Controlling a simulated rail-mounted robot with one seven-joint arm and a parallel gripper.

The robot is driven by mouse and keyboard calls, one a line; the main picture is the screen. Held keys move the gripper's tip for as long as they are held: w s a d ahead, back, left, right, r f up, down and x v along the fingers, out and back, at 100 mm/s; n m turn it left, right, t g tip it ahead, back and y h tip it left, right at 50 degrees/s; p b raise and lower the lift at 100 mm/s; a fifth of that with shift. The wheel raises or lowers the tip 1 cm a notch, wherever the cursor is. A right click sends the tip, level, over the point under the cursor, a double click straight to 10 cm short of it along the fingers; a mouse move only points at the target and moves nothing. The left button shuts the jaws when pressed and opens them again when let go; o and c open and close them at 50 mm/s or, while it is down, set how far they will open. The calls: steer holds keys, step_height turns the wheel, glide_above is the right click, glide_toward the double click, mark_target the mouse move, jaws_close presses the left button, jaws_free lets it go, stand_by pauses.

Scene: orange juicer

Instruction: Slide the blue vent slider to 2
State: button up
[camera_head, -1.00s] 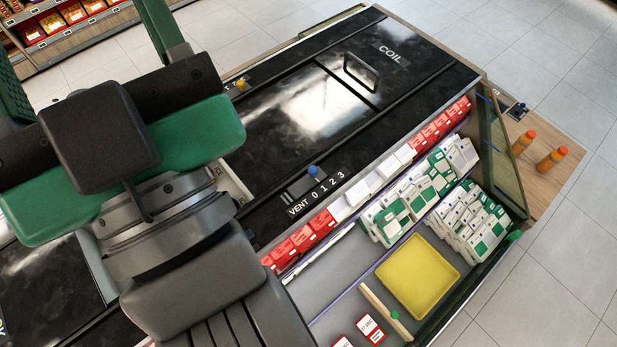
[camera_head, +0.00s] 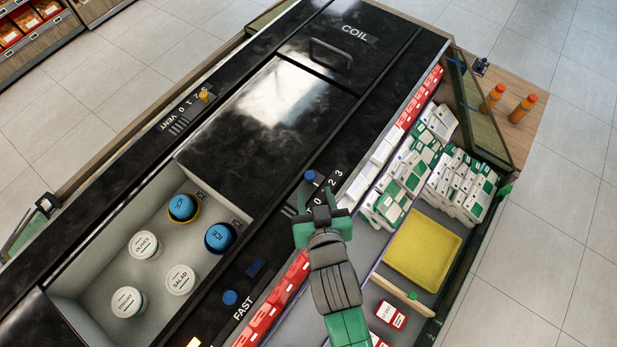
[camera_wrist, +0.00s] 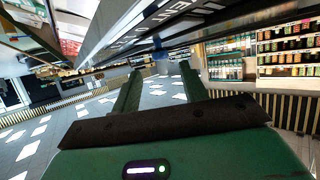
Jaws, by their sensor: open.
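The blue vent slider knob (camera_head: 310,176) stands on the black strip along the right side of the counter. Its scale (camera_head: 334,180) reads up to 3, with 2 and 3 clear and the lower end partly covered by my gripper. Exactly which number the knob stands at is hard to tell. My gripper (camera_head: 320,194) is just below the knob in the head view, with its fingers pointing toward it. In the wrist view the two green fingers (camera_wrist: 160,76) are apart with nothing held. Whether they touch the knob cannot be told.
A second vent slider with a yellow knob (camera_head: 204,97) is on the far strip. Another blue knob (camera_head: 230,298) is near the FAST label. Cartons (camera_head: 390,205) and a yellow tray (camera_head: 423,248) lie on the lower shelf at right. An open bin (camera_head: 95,265) holds several round containers.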

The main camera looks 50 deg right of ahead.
mark_target(311, 178)
steer(key=x, duration=0.5)
steer(key=shift+w+d, duration=0.2)
jaws_close()
